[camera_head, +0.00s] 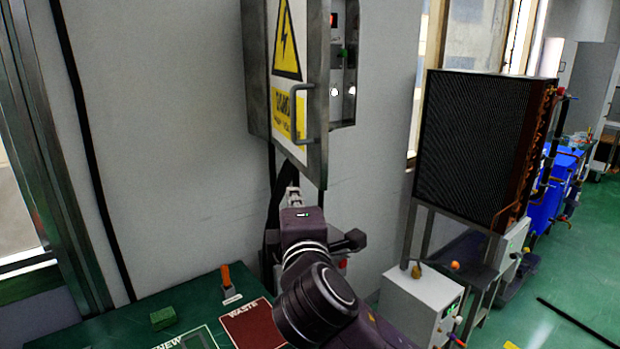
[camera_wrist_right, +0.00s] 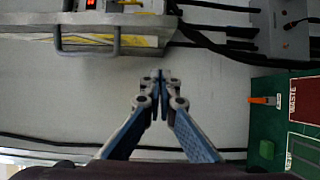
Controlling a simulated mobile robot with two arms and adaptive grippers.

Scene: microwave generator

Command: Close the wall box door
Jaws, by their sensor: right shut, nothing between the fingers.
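The wall box (camera_head: 256,75) is mounted on the grey wall, top cut off in the head view. Its door (camera_head: 285,135) stands partly open, with a yellow warning triangle and a grey bar handle (camera_head: 303,115). Switches and lights inside show past the door's right edge. The door edge and handle (camera_wrist_right: 88,48) also show at the upper left of the right wrist view. My right gripper (camera_head: 292,192) is just below the door's lower edge, shut and empty. Its fingertips (camera_wrist_right: 161,76) meet in the wrist view, apart from the handle. My left gripper is not in view.
A green table (camera_head: 190,295) with a red waste mat (camera_head: 250,325), a green block (camera_head: 163,318) and an orange-handled tool (camera_head: 227,276) lies below. A dark radiator-like unit (camera_head: 475,145) stands at right. Black cables run down the wall; bare wall lies left of the box.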

